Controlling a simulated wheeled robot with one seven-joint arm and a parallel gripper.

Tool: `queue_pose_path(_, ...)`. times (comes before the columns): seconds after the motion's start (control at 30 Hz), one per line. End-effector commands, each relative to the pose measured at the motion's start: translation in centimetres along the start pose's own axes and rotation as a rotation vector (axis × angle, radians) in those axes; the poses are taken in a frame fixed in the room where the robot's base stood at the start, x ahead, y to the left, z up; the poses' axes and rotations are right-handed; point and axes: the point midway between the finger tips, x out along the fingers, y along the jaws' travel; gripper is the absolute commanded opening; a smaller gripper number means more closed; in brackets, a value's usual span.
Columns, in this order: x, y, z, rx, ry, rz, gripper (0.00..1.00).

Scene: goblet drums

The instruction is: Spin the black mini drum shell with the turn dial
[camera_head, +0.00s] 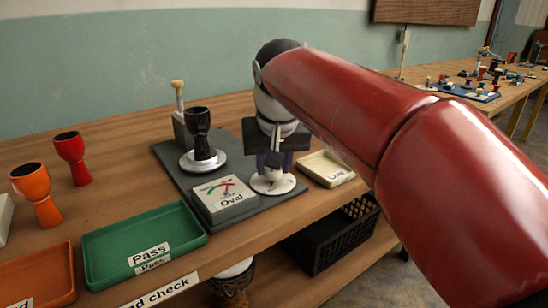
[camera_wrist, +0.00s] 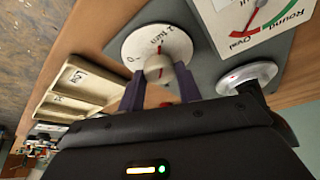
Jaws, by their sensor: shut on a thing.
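The black mini drum shell (camera_head: 202,130) stands upright on a round silver turntable (camera_head: 203,162), which also shows in the wrist view (camera_wrist: 247,76). The turn dial is a white disc (camera_head: 288,184) to the right of the turntable; it shows from close by in the wrist view (camera_wrist: 140,42). Its cream knob (camera_wrist: 157,66) carries a red mark. My gripper (camera_head: 273,163) points down over the dial, its two dark fingers (camera_wrist: 159,80) on either side of the knob and shut on it. The fingers and wrist partly hide the dial in the head view.
A gauge box (camera_head: 228,199) marked Oval stands in front of the turntable on the grey base. A post with a wooden top (camera_head: 178,105) rises behind the drum.

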Motion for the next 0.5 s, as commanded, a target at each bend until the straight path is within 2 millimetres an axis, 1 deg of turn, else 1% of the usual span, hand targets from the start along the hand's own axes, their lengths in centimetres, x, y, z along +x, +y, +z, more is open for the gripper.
queue_pose_path(0.2,-0.06,-0.12,-0.05,0.069,0.001,0.027,0.11)
queue_pose_path(0.5,0.0,-0.09,-0.04,0.097,0.001,0.039,0.11)
